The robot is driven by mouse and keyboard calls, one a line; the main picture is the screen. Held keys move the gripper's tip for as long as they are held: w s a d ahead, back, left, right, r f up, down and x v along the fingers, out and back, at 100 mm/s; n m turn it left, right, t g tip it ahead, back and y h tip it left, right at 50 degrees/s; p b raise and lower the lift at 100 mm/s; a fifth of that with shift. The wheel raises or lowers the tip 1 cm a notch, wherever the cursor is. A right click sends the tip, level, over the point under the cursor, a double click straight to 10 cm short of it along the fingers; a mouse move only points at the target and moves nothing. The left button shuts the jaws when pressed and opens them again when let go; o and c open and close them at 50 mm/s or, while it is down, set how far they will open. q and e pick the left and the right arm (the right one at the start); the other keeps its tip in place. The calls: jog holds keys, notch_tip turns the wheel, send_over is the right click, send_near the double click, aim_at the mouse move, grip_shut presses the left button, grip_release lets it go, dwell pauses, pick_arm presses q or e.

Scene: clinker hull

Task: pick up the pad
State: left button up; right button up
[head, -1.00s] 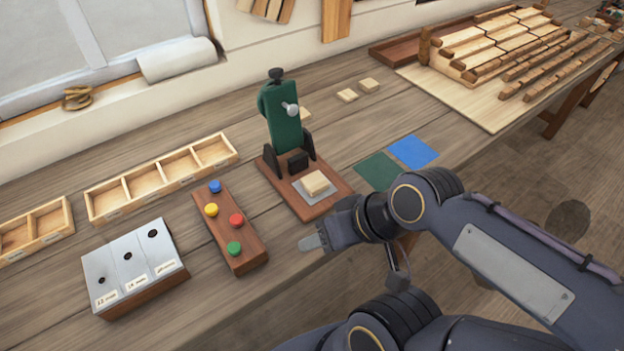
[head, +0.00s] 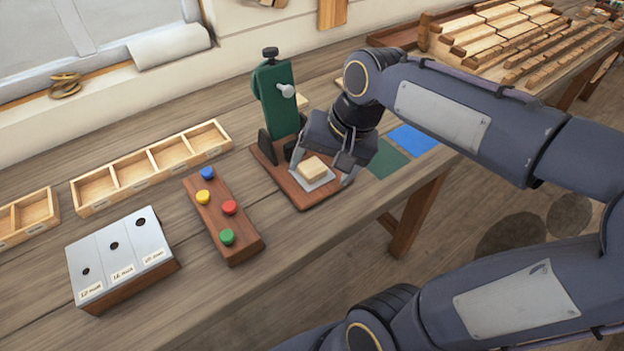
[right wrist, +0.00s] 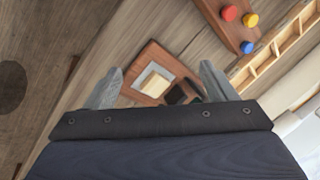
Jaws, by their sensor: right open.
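The pad (head: 312,166), a small pale wooden-looking block, lies on a grey plate on the brown base of the green press (head: 275,100). It also shows in the right wrist view (right wrist: 155,85). My right gripper (head: 322,170) is open above the press base. In the head view its fingers are on either side of the pad, apart from it. In the right wrist view the pad appears between the fingertips (right wrist: 160,84), with nothing held. My left gripper is not in view.
Left of the press is a board with coloured knobs (head: 215,214), then a metal-topped block with holes (head: 122,258). Divided wooden trays (head: 152,168) stand behind. Green (head: 386,158) and blue (head: 414,140) squares lie to the right. The press column rises close to my right gripper.

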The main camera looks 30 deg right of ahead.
aim_at(312, 167)
jog(key=w+d+f+m+g+b, duration=0.1)
jog(key=w+d+f+m, duration=0.1)
jog(key=w+m, duration=0.1)
jog(key=w+d+f+m+g+h+b, duration=0.1)
jog(key=w+d+f+m+b, duration=0.1)
jog(key=w, duration=0.4)
jog(key=w+d+f+m+g+b, duration=0.1)
jog(key=w+d+f+m+b, duration=0.1)
jog(key=w+f+m, duration=0.2)
jog(key=shift+w+d+h, duration=0.4)
jog(key=shift+w+d+f, duration=0.2)
jog(key=shift+w+f, duration=0.05)
jog(key=shift+m, duration=0.3)
jog(key=f, duration=0.7)
jog(key=shift+s+a+f, duration=0.1)
jog(key=shift+s+f, duration=0.1)
jog(key=shift+f, duration=0.05)
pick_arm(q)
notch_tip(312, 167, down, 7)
pick_arm(e)
jog(key=c, duration=1.1)
jog(key=shift+r, duration=0.1)
jog(key=shift+c, duration=0.2)
jog(key=shift+r, duration=0.1)
